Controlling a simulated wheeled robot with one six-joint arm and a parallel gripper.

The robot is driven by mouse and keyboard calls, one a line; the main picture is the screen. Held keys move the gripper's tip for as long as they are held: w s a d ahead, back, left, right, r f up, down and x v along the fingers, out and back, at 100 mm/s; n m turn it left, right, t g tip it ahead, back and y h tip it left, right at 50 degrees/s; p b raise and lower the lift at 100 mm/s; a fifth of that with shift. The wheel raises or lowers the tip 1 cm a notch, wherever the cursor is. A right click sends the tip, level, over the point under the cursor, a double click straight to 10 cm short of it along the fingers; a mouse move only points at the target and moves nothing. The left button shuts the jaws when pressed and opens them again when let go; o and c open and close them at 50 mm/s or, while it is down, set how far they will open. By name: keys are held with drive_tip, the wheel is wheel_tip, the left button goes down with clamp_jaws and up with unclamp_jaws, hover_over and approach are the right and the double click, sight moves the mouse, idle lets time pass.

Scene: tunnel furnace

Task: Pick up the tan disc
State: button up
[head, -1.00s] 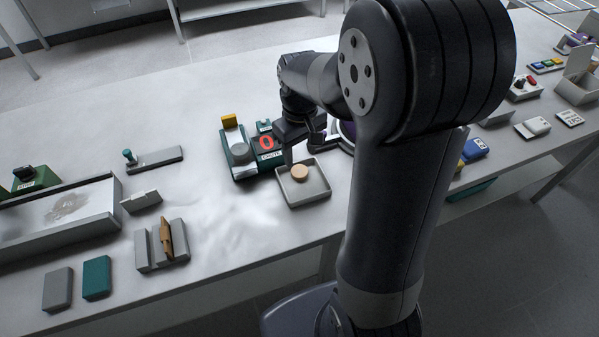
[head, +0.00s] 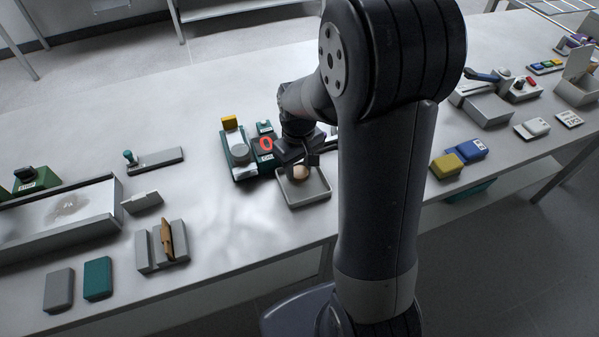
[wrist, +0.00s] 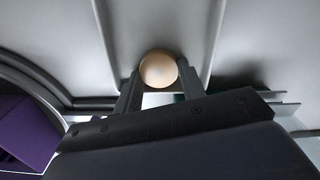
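The tan disc (head: 301,173) sits in a shallow grey tray (head: 322,194) near the front of the table, partly hidden by my gripper (head: 297,161) in the head view. In the wrist view the disc (wrist: 158,69) appears round and pale, at the tips of my gripper's two fingers (wrist: 159,85). The fingers are apart, one on each side of the disc's near edge. I cannot tell whether they touch it.
A green device with a red "0" display (head: 266,144) stands just behind the tray. A grey slotted holder with a brown piece (head: 167,240) is at left. Yellow (head: 446,167) and blue blocks lie at right. The table between the holder and tray is clear.

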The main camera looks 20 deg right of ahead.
drive_tip(key=shift+c, duration=1.4)
